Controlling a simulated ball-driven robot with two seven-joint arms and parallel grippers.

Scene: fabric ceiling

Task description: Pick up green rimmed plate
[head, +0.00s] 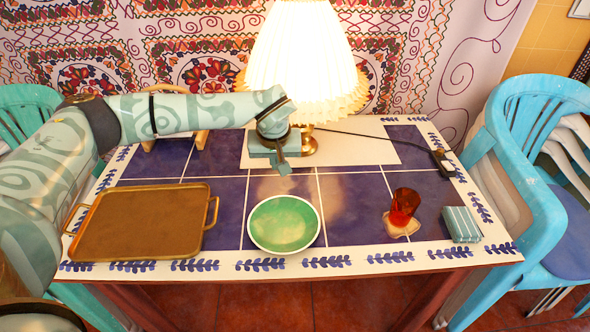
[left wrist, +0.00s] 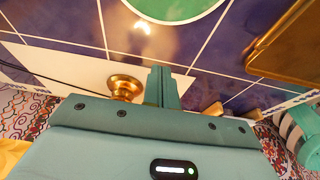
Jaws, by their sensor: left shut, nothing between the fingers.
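The green plate (head: 284,223) with a pale rim lies flat on the tiled table near its front edge, in the middle of the head view. Part of it also shows at the top of the left wrist view (left wrist: 175,8). My left gripper (head: 283,168) is above the table, behind the plate and apart from it. Its fingers are together and empty, as the left wrist view (left wrist: 162,85) also shows. My right gripper is in neither view.
A brass tray (head: 140,247) with handles lies left of the plate. A lit lamp (head: 305,65) stands behind my left gripper. A red glass (head: 403,207) and a striped folded cloth (head: 462,224) are to the right. Blue chairs (head: 535,170) flank the table.

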